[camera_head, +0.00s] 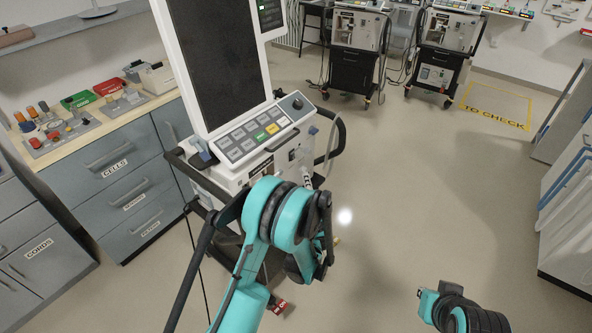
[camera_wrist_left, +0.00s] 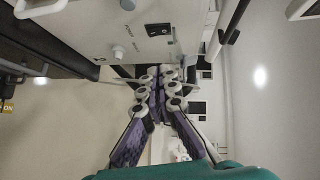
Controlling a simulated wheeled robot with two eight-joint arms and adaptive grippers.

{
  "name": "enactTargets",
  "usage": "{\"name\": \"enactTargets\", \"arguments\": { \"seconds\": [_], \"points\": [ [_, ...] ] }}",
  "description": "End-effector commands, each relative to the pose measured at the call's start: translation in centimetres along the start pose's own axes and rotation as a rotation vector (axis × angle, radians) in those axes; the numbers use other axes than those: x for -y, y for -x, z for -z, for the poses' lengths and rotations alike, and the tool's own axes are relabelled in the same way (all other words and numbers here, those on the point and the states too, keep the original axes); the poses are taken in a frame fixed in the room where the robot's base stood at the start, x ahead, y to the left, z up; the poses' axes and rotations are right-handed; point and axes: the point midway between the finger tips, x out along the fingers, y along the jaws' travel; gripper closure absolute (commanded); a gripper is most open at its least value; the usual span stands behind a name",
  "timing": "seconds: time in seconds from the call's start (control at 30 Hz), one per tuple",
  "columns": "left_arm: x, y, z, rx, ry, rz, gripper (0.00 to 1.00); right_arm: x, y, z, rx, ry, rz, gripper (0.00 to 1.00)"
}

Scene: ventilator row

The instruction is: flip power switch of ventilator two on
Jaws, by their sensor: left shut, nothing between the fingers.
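A ventilator (camera_head: 248,170) with a tall dark screen (camera_head: 215,60) and a sloped key panel stands in front of me; I cannot read its number. My left arm reaches to its near right side and hides much of its lower body. In the left wrist view, a black rocker power switch (camera_wrist_left: 158,29) sits on the white panel; its position is too small to tell. My left gripper (camera_wrist_left: 157,72) is shut and empty, with its tips close below the switch in the picture. Whether they touch the panel, I cannot tell.
A pale knob (camera_wrist_left: 118,52) is left of the switch. A black handle rail (camera_head: 338,130) curves off the ventilator's right side. Drawers (camera_head: 125,190) and a counter with small parts stand left. Two other ventilators (camera_head: 358,50) (camera_head: 447,50) stand at the back. The floor to the right is clear.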

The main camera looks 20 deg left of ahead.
Motion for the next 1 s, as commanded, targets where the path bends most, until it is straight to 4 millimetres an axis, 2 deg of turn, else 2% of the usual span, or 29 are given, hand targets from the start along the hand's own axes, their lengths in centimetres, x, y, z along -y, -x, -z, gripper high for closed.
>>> {"name": "enactTargets", "arguments": {
  "seconds": [0.03, 0.2, 0.53, 0.67, 0.77, 1.0],
  "points": [
    [-0.9, -0.1, 0.2, -0.008, -0.018, 0.012, 1.00, 0.0, -0.2, -0.1, 0.000, 0.000, 0.000, 1.00],
    [-2.0, -0.1, 0.6, -0.022, -0.052, 0.035, 1.00, 0.0, -0.3, -0.2, 0.000, 0.000, 0.000, 1.00],
    [-2.0, -0.2, 0.6, -0.023, -0.054, 0.037, 1.00, 0.0, -0.2, -0.2, 0.000, 0.000, 0.000, 1.00],
    [-2.0, -0.7, 0.6, -0.022, -0.054, 0.037, 1.00, 0.0, -0.3, -0.2, 0.000, 0.000, 0.000, 1.00],
    [-2.0, -1.9, 0.6, -0.022, -0.054, 0.037, 1.00, 0.0, -0.3, -0.2, 0.000, 0.000, 0.000, 1.00],
    [-2.0, -6.9, 0.6, -0.020, -0.052, 0.037, 1.00, 0.0, -1.4, -1.0, 0.000, 0.000, 0.000, 1.00]
  ]
}}
